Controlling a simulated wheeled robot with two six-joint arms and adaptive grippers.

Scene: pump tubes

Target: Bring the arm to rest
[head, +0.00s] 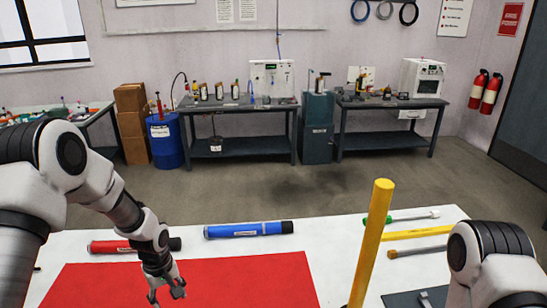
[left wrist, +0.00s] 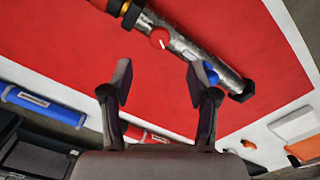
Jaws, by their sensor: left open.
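My left gripper (head: 167,290) hangs low over the near left part of the red mat (head: 235,277) in the head view. In the left wrist view the gripper (left wrist: 159,85) is open, with nothing between its fingers. A metallic pump tube with a red knob (left wrist: 185,45) lies on the red mat beyond the fingertips, apart from them as far as I can tell. It is out of the head view. My right arm shows at the lower right of the head view; its gripper is out of view.
A blue tube (head: 248,230) and a red tube (head: 118,246) lie along the far side of the white table (head: 330,240). A yellow post (head: 372,235) stands upright right of the mat. Rods (head: 415,253) lie beyond it. Workbenches (head: 240,107) stand along the back wall.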

